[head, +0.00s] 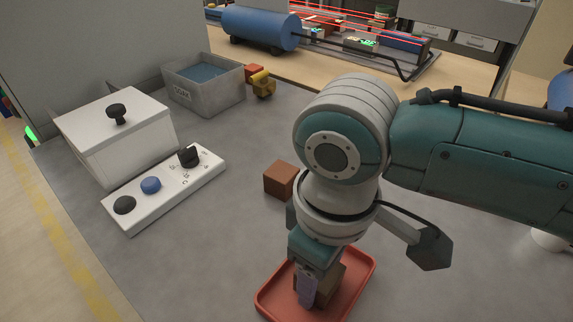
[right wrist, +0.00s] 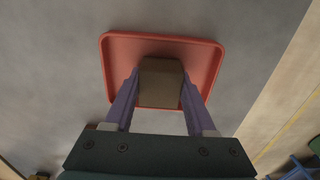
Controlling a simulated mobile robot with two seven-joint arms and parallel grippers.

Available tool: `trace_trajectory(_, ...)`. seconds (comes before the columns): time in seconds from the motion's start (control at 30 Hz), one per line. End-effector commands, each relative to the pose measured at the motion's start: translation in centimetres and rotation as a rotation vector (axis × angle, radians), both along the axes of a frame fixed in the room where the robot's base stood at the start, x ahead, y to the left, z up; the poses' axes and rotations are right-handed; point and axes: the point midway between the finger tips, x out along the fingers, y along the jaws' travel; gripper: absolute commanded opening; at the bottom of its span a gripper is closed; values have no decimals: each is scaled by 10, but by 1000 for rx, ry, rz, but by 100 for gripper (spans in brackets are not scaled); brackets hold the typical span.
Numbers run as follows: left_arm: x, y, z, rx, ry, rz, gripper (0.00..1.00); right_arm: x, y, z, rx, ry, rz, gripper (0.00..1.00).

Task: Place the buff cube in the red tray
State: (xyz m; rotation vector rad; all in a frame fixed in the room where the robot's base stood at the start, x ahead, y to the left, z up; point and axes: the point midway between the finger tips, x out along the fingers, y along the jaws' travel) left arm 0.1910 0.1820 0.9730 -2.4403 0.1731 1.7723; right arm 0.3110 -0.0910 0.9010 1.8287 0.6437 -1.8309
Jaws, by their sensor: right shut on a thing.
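The red tray (head: 362,268) lies on the grey table at the bottom centre of the head view. It also shows in the right wrist view (right wrist: 205,52). My right gripper (head: 308,300) is over the tray, pointing down. It is shut on a brownish cube (head: 329,287), which looks like the buff cube. In the right wrist view the cube (right wrist: 161,82) sits between the two purple fingers, inside the tray's outline. I cannot tell whether it touches the tray floor. My left gripper is not in view.
A reddish-brown brick (head: 279,180) stands on the table behind the tray. A control panel (head: 165,190) with knobs, a white lidded box (head: 115,135) and a grey water bin (head: 205,90) are at the left.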

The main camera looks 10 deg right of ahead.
Motion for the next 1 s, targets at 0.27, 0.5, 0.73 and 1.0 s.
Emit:
trace_trajectory(0.27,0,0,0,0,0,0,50,0,0,-1,1,-1,0,0)
trace_trajectory(0.5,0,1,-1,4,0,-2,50,0,0,-2,1,-1,0,75)
trace_trajectory(0.73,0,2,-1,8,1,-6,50,0,0,-2,0,0,0,86)
trace_trajectory(1.0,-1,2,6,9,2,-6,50,1,1,15,2,-2,1,86)
